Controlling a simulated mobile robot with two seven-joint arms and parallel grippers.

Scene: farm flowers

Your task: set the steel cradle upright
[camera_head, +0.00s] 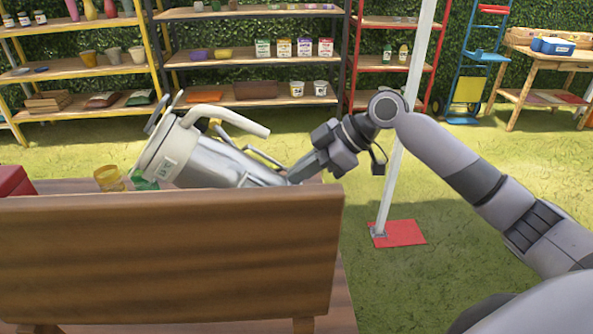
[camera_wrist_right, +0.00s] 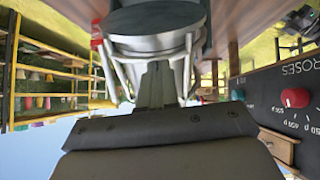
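The steel cradle (camera_head: 215,158) is a shiny metal cylinder with pale tubular handles, above the wooden table at the left of the head view. It is tilted, its broad rim end up to the left and its other end down toward my right gripper (camera_head: 294,177). In the right wrist view the cradle (camera_wrist_right: 155,42) fills the top middle, with bent tubes on both sides of my right gripper (camera_wrist_right: 155,82). The fingers look shut on it, though the contact is partly hidden. The wooden board covers the cradle's underside in the head view. My left gripper is not in view.
A wooden board (camera_head: 170,255) stands along the table's near side. A yellow cup (camera_head: 109,178) and a red object (camera_head: 14,181) are at the left. A pale pole (camera_head: 402,150) rises from a red plate (camera_head: 404,233) right of the table. Shelves line the back.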

